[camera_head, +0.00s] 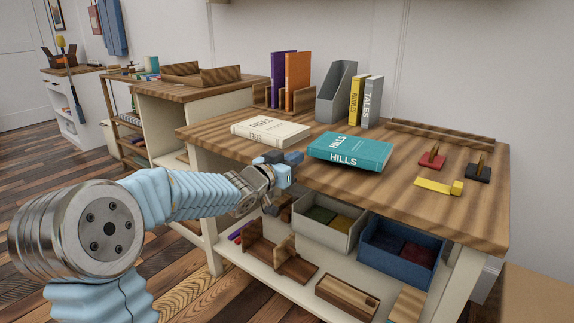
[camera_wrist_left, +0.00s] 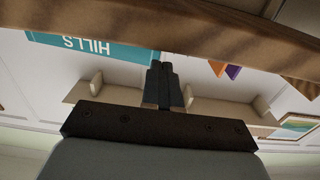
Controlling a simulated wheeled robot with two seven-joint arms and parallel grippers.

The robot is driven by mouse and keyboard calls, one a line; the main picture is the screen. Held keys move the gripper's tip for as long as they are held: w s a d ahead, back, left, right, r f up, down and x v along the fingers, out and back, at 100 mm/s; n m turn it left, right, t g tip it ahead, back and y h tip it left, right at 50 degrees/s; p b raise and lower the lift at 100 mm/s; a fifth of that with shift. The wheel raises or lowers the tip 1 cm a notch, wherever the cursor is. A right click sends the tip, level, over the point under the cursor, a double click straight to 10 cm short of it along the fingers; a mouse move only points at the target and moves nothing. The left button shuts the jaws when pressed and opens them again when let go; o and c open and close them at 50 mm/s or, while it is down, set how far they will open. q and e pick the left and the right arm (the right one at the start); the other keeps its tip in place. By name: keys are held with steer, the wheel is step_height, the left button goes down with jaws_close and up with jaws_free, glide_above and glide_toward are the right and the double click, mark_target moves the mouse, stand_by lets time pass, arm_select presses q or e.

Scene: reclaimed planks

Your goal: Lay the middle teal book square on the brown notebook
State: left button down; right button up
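The teal book (camera_head: 350,151), marked HILLS, lies flat near the front edge of the wooden tabletop. It also shows upside down at the upper left of the left wrist view (camera_wrist_left: 95,50). My left gripper (camera_head: 295,157) is at the table's front edge, just left of the book's near left corner, and appears apart from it. In the left wrist view its dark fingers (camera_wrist_left: 160,68) are together with nothing seen between them. I cannot make out a brown notebook in either view. My right gripper is not in view.
A cream book (camera_head: 270,132) lies left of the teal book. Purple and orange books (camera_head: 297,80), a grey file holder (camera_head: 336,92) and upright yellow and grey books stand behind. A yellow object (camera_head: 438,187) and red and black bookends are right. Bins sit below.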

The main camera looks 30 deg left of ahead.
mark_target(309, 150)
arm_select(q)
steer(key=shift+w+d, duration=0.1)
steer(key=shift+w, duration=0.55)
steer(key=shift+w+d+p, duration=0.2)
steer(key=shift+w+p, duration=0.1)
steer(key=shift+w, duration=2.5)
steer(key=shift+w+d+p, duration=0.15)
steer(key=shift+w+p, duration=0.45)
steer(key=shift+w, duration=1.25)
steer(key=shift+s, duration=0.1)
steer(key=shift+s+b, duration=0.7)
steer(key=shift+s, duration=1.15)
